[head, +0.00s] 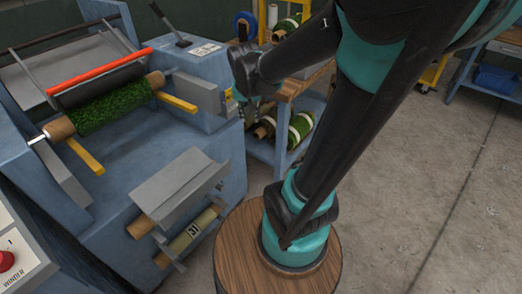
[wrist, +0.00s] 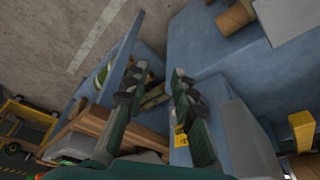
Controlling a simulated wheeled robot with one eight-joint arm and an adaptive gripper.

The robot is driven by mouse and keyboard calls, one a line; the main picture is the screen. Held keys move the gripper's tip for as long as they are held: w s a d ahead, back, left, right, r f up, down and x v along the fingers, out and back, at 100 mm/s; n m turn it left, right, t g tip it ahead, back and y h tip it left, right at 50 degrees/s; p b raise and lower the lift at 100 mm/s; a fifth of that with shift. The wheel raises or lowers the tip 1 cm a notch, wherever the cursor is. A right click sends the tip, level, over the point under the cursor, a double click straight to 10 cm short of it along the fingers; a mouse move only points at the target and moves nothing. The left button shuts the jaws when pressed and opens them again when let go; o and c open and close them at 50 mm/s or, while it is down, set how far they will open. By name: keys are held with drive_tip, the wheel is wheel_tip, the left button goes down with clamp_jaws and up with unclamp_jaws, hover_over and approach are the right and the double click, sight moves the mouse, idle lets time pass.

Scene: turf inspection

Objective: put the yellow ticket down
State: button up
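A small yellow ticket or label (wrist: 181,135) with dark print shows in the wrist view, beside my right finger, which hides part of it. In the head view a small yellow patch (head: 228,94) shows at the end of the blue machine (head: 215,62), just left of my gripper. I cannot tell whether it is fixed there. My gripper (head: 250,112) points down beside the machine, above the blue shelf rack. In the wrist view my gripper (wrist: 155,84) has its two fingers apart, with nothing visible held between them.
The machine carries a green turf roll (head: 112,107), a red bar (head: 99,71) and a grey tray (head: 180,190). The blue rack (head: 262,152) holds several rolls. A blue bin (head: 497,80) stands far right. The concrete floor (head: 440,190) at right is clear.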

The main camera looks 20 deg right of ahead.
drive_tip(key=s+f+n+y, duration=0.1)
drive_tip(key=s+f+n, duration=0.3)
drive_tip(key=s+f, duration=0.4)
drive_tip(key=s+d, duration=0.1)
drive_tip(key=s, duration=0.2)
drive_tip(key=shift+t, duration=0.4)
drive_tip(key=shift+s, duration=0.1)
